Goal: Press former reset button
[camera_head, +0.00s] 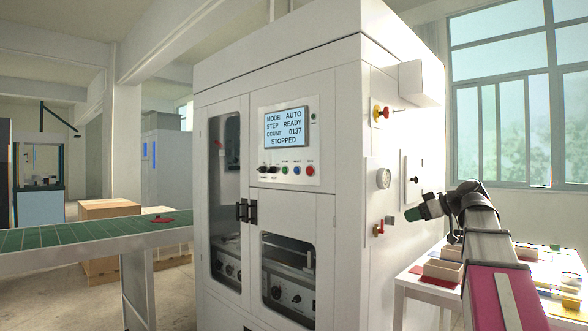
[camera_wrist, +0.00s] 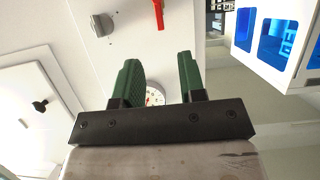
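The former is a tall white cabinet (camera_head: 345,110). Its front panel carries a display (camera_head: 286,128) reading MODE AUTO, STEP READY, COUNT 0137, STOPPED. Below it sit black knobs (camera_head: 267,169) and a row of green (camera_head: 285,170), blue (camera_head: 297,170) and red (camera_head: 310,170) buttons; their labels are too small to read surely. My gripper (camera_head: 414,213) is out beside the cabinet's right side, apart from the front panel. In the wrist view my gripper (camera_wrist: 160,70) has green fingers spread apart with nothing held. The front buttons do not show there.
The cabinet's side bears a red-yellow knob (camera_head: 380,112), a gauge (camera_head: 383,178) and a red lever (camera_head: 378,229); the lever also shows in the wrist view (camera_wrist: 158,14). A green conveyor (camera_head: 90,233) stands at left. A cluttered white table (camera_head: 425,283) stands at right.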

